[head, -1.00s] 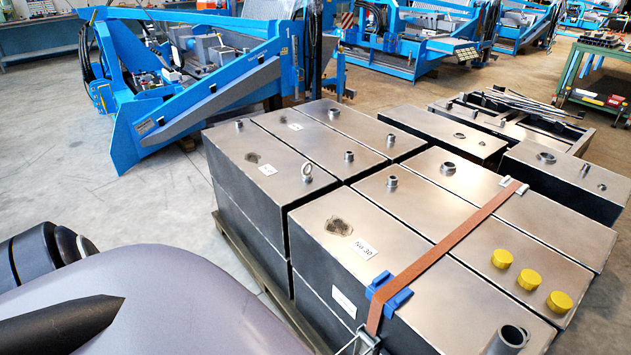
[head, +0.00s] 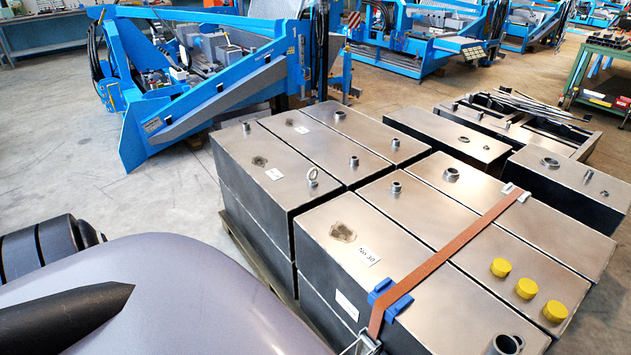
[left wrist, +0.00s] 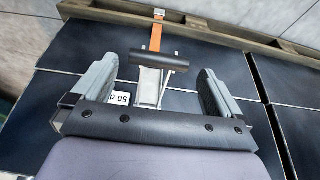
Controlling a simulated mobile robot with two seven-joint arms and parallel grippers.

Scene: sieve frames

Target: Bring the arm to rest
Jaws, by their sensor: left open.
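My left gripper (left wrist: 156,72) shows in the left wrist view, with its two grey fingers wide apart. Between the fingers, in the picture, is a metal ratchet buckle (left wrist: 150,88) with a black handle, on an orange strap (left wrist: 156,38). The fingers look clear of the buckle on both sides; the distance to it is hard to judge. In the head view the strap (head: 440,258) runs over the dark steel tanks, and the buckle (head: 362,345) shows at the bottom edge. My left gripper is hidden in the head view. My right gripper is in neither view.
Dark tanks (head: 365,215) with bright tops are stacked on a wooden pallet (head: 258,265), with pipe stubs and yellow caps (head: 527,288) on top. A blue machine frame (head: 215,105) stands behind. Bare floor (head: 60,150) lies at the left.

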